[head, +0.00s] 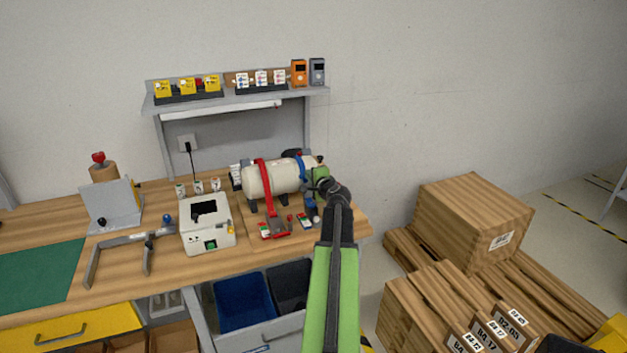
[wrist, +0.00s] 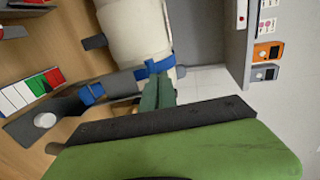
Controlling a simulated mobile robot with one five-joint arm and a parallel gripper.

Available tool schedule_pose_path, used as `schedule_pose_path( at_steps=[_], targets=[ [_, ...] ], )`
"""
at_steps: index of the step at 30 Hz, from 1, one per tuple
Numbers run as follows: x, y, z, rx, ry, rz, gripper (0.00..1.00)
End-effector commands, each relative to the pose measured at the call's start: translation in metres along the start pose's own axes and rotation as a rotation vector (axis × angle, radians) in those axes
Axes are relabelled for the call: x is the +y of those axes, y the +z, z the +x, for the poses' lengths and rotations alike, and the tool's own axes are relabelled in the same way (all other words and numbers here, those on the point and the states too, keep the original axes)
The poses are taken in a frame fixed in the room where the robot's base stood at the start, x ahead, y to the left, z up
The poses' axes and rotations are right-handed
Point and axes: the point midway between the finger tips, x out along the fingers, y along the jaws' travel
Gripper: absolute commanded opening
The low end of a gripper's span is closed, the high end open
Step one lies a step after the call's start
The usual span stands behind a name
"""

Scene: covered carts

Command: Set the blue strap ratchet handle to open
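A cream cylinder (head: 266,181) lies on the bench, held by a red strap and a blue strap (head: 301,165). The blue strap also shows in the wrist view (wrist: 157,67). A dark grey ratchet with blue parts (head: 312,208) sits at the bench front below the blue strap; its blue part (wrist: 91,94) shows left of the fingers in the wrist view. Whether its handle is open is unclear. My gripper (head: 322,176) is by the cylinder's right end. In the wrist view its two green fingers (wrist: 158,93) lie together, tips near the blue strap; contact is unclear.
The red strap's ratchet (head: 277,228) stands left of the blue one. Small coloured cards (head: 304,221) lie beside them. A white box device (head: 207,232) is further left. A shelf (head: 235,96) hangs above; cartons (head: 475,220) stand right of the bench.

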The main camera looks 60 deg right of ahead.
Motion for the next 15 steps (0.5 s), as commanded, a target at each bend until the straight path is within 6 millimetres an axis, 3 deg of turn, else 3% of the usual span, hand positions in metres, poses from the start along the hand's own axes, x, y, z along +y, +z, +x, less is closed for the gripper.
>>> schedule_pose_path(
  at_steps=[10, 15],
  targets=[
    [-0.002, 0.001, -0.005, 0.000, 0.000, 0.001, 0.00],
    [-0.017, 0.010, -0.032, -0.003, -0.001, 0.001, 0.00]
  ],
)
